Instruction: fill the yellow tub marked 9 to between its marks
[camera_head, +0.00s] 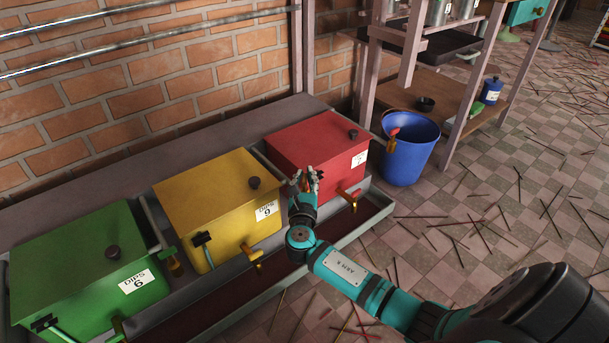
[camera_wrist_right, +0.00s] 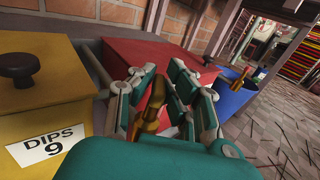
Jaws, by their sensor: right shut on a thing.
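The yellow tub (camera_head: 205,192) stands between a green and a red tub, with a dark-knobbed lid on top. Its white label reads DIPS 9 in the right wrist view (camera_wrist_right: 45,145). A dark and green fitting (camera_head: 204,249) and a brass outlet (camera_head: 253,256) are on its front. My right gripper (camera_head: 305,181) is at the gap between the yellow and red tubs. It is shut on a brass tap (camera_wrist_right: 149,117), mostly hidden by the fingers. The level inside the yellow tub and its marks cannot be made out. My left gripper is out of view.
The green tub (camera_head: 85,262) is at the left and the red tub (camera_head: 312,142) at the right. A trough (camera_head: 376,210) runs along their front. A blue bucket (camera_head: 412,160) stands beside a wooden shelf (camera_head: 392,95). Sticks litter the tiled floor.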

